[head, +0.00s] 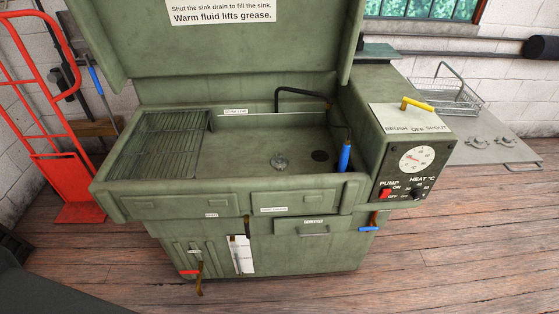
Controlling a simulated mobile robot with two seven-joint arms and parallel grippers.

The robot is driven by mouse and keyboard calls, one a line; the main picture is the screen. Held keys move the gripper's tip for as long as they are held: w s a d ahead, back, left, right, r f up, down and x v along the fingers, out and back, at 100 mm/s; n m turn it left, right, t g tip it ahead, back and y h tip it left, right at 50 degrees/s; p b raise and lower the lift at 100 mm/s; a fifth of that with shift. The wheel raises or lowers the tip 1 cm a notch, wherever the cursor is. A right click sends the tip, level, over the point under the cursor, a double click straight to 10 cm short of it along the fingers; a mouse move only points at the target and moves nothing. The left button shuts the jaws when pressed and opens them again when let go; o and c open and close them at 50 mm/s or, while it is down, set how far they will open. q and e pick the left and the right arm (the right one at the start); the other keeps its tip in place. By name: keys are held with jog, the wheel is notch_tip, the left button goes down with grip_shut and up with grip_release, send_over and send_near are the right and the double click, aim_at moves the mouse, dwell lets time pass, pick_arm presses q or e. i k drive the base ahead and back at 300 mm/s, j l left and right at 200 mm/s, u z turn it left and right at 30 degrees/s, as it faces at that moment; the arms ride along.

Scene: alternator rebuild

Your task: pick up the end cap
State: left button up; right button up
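A small grey metal piece (279,162) with a lobed outline lies on the floor of the green parts-washer sink (235,150), left of a dark round drain hole (320,155). Two similar grey metal pieces, a left one (453,146) and a right one (504,142), lie on the grey side bench at the right. I cannot tell which of these is the end cap. Neither of my grippers shows in the head view.
The sink has a raised lid (210,55), a slatted rack (160,140), a dark bent spout (302,92) and a blue-handled brush (345,156). A control box (412,155) stands right of it. A wire basket (447,97) is on the bench. A red hand truck (65,160) stands left.

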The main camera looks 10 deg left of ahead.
aim_at(281, 162)
jog(key=i+l+u, duration=0.4)
jog(key=i+l, duration=0.25)
jog(key=i, duration=0.1)
